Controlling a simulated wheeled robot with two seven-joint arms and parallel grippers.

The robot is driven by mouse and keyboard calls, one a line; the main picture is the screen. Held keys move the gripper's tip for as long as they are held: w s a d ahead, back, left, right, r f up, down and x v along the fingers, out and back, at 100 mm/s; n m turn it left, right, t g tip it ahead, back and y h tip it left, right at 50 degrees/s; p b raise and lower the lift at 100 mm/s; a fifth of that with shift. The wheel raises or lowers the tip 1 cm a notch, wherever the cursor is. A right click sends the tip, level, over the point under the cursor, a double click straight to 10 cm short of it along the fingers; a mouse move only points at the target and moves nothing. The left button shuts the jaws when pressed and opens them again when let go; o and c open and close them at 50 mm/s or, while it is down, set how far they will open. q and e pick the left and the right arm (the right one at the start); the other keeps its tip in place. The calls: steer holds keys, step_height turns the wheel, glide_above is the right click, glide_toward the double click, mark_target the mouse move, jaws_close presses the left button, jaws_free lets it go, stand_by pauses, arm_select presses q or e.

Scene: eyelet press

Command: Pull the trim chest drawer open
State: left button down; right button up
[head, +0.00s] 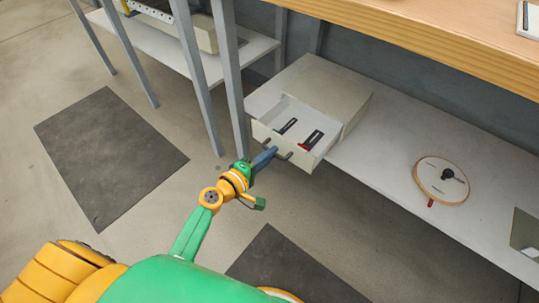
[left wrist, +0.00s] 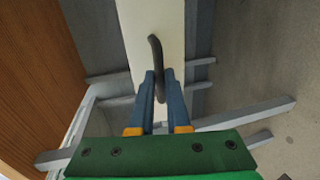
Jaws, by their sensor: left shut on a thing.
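The trim chest (head: 330,86) is a cream box on the grey lower shelf under the wooden bench. Its drawer (head: 276,139) stands partly out from the chest, and its inside shows. My left gripper (head: 272,152) is at the drawer front, its blue fingers on the dark handle. In the left wrist view the fingers (left wrist: 159,80) are shut on the dark curved handle (left wrist: 157,58), against the cream drawer front (left wrist: 140,30). A dark item (head: 287,127) and a red and black item (head: 310,140) lie in the drawer. My right gripper is not in view.
A round wooden-edged disc (head: 441,180) with a black knob and red handle lies on the shelf (head: 395,155) to the right. Grey bench legs (head: 228,80) stand close left of the chest. Dark mats (head: 110,155) lie on the open floor.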

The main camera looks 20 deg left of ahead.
arm_select(q)
steer(key=shift+s, duration=0.2)
steer(key=c, duration=0.9)
jaws_free()
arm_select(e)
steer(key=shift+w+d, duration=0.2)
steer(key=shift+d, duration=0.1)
arm_select(q)
steer(key=v, duration=0.7)
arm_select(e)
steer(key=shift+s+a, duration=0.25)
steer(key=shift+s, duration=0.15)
